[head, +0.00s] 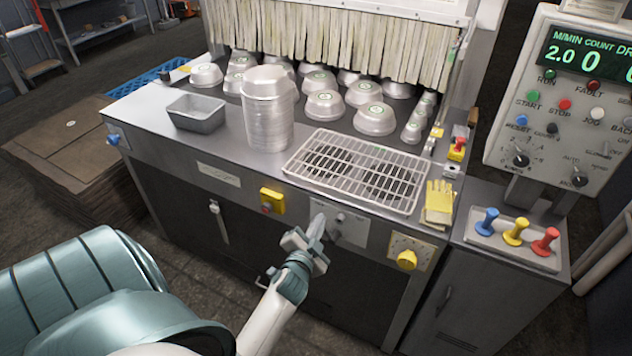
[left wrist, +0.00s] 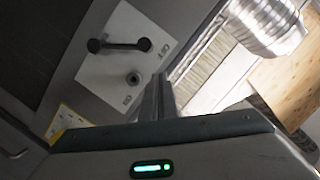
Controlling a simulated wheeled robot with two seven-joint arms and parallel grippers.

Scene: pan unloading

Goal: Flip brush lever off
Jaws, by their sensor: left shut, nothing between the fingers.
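A pale switch plate (head: 352,232) is on the front panel of the machine, just below the wire rack. In the left wrist view the plate (left wrist: 108,75) carries a dark bar-shaped lever (left wrist: 122,46) lying across the picture, with a round dark knob (left wrist: 133,78) beside it. My left gripper (head: 319,222) is shut and empty in front of the plate's left part, hiding some of it in the head view. In the left wrist view its shut fingers (left wrist: 158,97) appear to the right of the knob. Contact with the lever cannot be made out.
A wire rack (head: 318,187), stacked pans (head: 268,115) and yellow gloves (head: 439,203) lie on the machine top. Blue, yellow and red handles (head: 516,232) stand at right.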

